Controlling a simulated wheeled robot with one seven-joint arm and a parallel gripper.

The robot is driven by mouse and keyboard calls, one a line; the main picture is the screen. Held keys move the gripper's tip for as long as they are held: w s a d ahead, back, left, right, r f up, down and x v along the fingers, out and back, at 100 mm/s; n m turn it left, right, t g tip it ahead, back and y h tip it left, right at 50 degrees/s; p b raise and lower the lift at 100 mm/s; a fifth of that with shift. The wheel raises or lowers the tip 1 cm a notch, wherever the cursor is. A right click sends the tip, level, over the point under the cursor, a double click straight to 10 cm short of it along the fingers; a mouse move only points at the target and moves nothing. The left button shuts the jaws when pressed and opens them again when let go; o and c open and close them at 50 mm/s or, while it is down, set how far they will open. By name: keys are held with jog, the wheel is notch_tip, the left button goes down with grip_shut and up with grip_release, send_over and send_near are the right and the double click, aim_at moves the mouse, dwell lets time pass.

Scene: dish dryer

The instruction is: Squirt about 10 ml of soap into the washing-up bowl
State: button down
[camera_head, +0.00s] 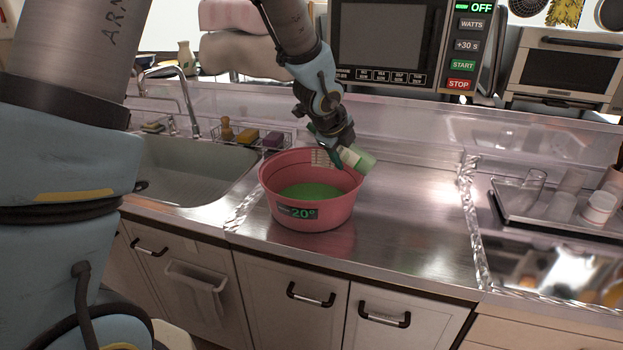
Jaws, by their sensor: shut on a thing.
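The pink washing-up bowl (312,215) stands on the steel counter, right of the sink. Green liquid (308,191) covers its bottom, and a label on its front reads 20°. My gripper (336,154) is above the bowl's back right part, shut on a soap bottle (357,158). The bottle is pale, with a light green end at the right, and lies tilted over the bowl's back right rim. Its left end is over the bowl's inside. My fingers hide part of the bottle. I cannot make out a stream of soap.
The sink (185,165) with its tap (178,95) lies left of the bowl. A wire rack (255,135) holds sponges and a brush. A microwave (395,45) stands behind. A tray (515,210) with glasses and cups is at the right. The counter (410,225) right of the bowl is clear.

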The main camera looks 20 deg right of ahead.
jog(key=shift+w+a+m+t+y+b, duration=0.4)
jog(key=shift+t+b, duration=0.3)
jog(key=shift+b, duration=2.35)
jog(key=b, duration=0.2)
jog(key=w+t+y+b, duration=0.1)
jog(key=b, duration=0.2)
jog(key=shift+a+f+m, duration=0.15)
jog(key=shift+a+m, duration=0.15)
jog(key=shift+w+a+f+m+t+y+b, duration=0.15)
jog(key=shift+f+m+t+y+b, duration=0.35)
jog(key=shift+t+b, duration=1.15)
jog(key=shift+w+f+m+t+y+b, duration=0.2)
jog(key=shift+m+t+y+b, duration=0.5)
jog(key=shift+b, duration=1.9)
jog(key=shift+w+a+f+m+t+y+b, duration=0.1)
jog(key=shift+f+m+t+y+b, duration=0.6)
jog(key=shift+b, duration=1.45)
jog(key=shift+r+t, duration=0.35)
jog(key=shift+t, duration=0.1)
notch_tip(320, 180, up, 5)
jog(key=p, duration=0.5)
jog(key=shift+r, duration=0.1)
